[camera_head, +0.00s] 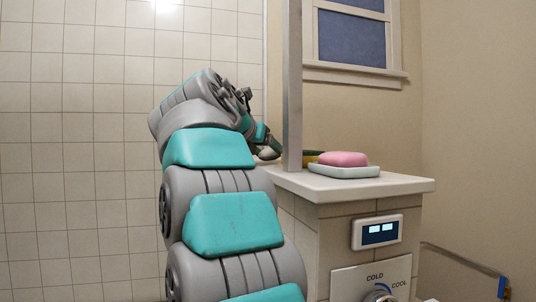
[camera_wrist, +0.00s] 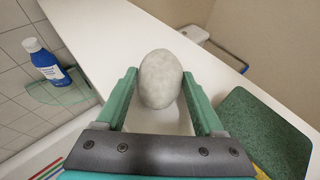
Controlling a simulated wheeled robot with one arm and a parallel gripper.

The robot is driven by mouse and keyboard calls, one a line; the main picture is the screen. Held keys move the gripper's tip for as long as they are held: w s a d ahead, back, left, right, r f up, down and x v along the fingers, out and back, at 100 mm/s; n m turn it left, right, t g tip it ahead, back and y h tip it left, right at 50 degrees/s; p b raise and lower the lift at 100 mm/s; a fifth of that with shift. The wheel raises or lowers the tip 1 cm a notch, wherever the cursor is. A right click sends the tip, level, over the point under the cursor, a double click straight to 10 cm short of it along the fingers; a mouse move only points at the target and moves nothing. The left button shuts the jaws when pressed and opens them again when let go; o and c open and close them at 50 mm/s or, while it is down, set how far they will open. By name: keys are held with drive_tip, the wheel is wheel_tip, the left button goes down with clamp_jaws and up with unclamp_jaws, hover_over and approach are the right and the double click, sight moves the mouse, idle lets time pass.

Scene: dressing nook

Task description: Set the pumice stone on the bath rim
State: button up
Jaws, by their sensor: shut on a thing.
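The pumice stone (camera_wrist: 161,78) is a pale grey, egg-shaped stone. It sits between the two green fingers of my gripper (camera_wrist: 159,75), which is shut on it. In the head view my gripper (camera_head: 264,140) is bent down beside the post, near the left end of a white-topped ledge (camera_head: 400,185), with the stone (camera_head: 268,153) at its tip. In the wrist view a white surface (camera_wrist: 105,40) lies beyond and below the stone. I cannot tell whether the stone touches it, or whether it is the bath rim.
A pink soap (camera_head: 343,158) lies on a white dish (camera_head: 345,171) on the ledge. A vertical post (camera_head: 292,90) stands close to my gripper. The wrist view shows a dark green pad (camera_wrist: 262,130) at right and a blue bottle (camera_wrist: 45,62) on a glass shelf at left.

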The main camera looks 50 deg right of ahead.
drive_tip(key=shift+r, duration=1.2)
drive_tip(key=shift+r, duration=0.25)
